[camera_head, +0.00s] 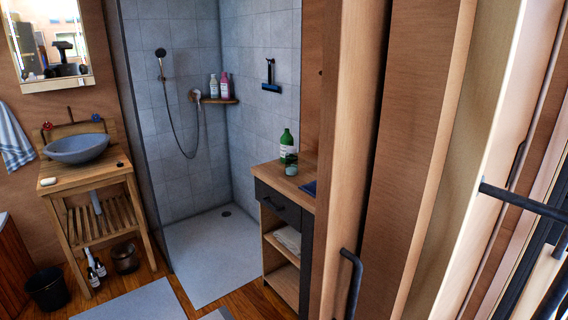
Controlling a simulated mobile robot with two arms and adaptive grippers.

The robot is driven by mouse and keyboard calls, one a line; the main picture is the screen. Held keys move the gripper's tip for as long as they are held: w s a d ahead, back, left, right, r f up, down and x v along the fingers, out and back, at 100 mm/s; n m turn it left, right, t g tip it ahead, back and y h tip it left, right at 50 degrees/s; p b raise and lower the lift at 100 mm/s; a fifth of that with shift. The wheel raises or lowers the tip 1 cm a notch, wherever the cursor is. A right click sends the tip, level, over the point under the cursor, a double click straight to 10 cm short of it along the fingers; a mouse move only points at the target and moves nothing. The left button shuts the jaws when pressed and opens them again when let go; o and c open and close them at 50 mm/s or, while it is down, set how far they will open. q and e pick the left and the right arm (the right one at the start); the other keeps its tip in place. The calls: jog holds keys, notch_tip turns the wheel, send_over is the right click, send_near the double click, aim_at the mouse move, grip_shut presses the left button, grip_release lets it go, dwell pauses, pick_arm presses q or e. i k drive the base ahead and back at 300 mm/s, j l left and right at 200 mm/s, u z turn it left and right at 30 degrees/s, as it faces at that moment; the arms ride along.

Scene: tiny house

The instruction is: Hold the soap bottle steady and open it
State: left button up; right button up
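A green bottle with a white label (286,143) stands upright on the wooden top of a cabinet (270,172), right of the shower. It is small in the view, and I cannot tell whether its top is open or closed. I cannot tell for sure that it is the soap bottle, since other bottles are in view too. Neither of my grippers is in view, and nothing is seen touching the bottle.
A wooden door or panel (405,150) with a black handle (350,280) fills the right side. Beyond are a sink (78,148) on a wooden stand, shower-shelf bottles (225,86), floor bottles (92,272) and a dark bin (48,289). A pale mat (135,304) lies on the floor.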

aim_at(291, 160)
jog(key=i+j+z, duration=0.15)
jog(key=j, duration=0.15)
jog(key=j+z, duration=0.1)
jog(key=j, duration=0.25)
jog(key=i+j, duration=0.85)
